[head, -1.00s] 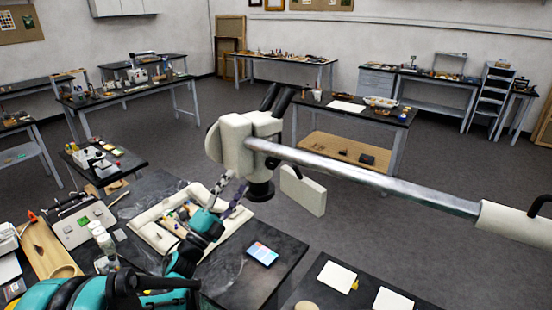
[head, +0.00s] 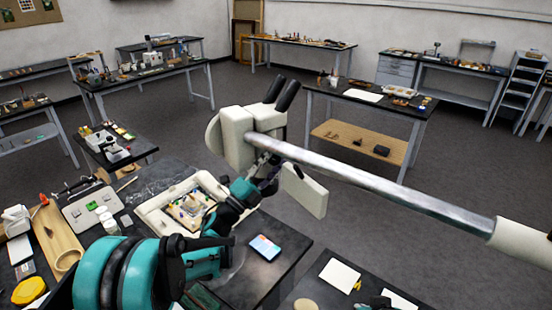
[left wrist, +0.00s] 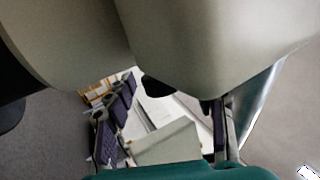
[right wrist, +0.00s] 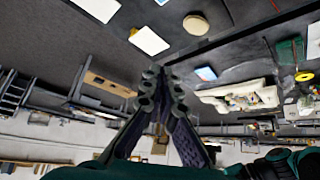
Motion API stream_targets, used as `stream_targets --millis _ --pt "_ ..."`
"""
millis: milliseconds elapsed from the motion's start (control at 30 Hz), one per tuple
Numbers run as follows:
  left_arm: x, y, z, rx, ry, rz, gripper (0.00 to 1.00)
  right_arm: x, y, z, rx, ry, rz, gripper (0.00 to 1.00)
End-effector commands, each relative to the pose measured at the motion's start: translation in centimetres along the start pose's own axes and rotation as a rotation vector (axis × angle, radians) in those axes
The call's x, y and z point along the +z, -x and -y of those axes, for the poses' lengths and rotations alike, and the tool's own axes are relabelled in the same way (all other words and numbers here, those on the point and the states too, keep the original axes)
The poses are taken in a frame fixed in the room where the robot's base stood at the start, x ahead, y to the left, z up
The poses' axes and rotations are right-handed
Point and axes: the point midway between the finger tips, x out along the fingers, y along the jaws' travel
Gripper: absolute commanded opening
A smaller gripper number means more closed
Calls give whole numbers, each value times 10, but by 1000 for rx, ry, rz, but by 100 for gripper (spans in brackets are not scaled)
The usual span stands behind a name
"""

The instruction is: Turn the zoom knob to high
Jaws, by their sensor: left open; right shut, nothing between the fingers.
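The cream microscope head (head: 238,137) with black eyepieces (head: 281,92) hangs on a metal boom (head: 350,175). My left gripper (head: 268,170) is open, just below and behind the head, partly hidden by it. In the left wrist view the cream housing (left wrist: 215,45) fills the top, close in front of the open left fingers (left wrist: 175,97). A small dark part (left wrist: 158,88) sticks out under the housing between the fingers; I cannot tell whether it is the zoom knob. My right gripper (right wrist: 155,82) is shut and empty, away from the microscope.
A cream tray (head: 150,215) with small pieces lies on the black bench below the head. A phone (head: 264,247) lies right of it. White cards (head: 340,275) lie on the front right table. A cream panel (head: 304,190) hangs beside the head.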

Motion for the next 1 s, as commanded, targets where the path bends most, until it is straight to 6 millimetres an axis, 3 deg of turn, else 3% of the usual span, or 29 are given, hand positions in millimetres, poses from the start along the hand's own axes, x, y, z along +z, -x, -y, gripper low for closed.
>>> stream_targets --millis 333,500,533,1000 --pt "0 -5 0 0 0 1 52 0 0 0 0 0 0 0" --pt "0 -5 0 0 0 1 7 0 0 0 0 0 0 0" --pt "0 -5 0 0 0 1 3 0 0 0 0 0 0 0" --pt "0 -5 3 101 -16 -6 3 -7 10 0 0 0 0 0"
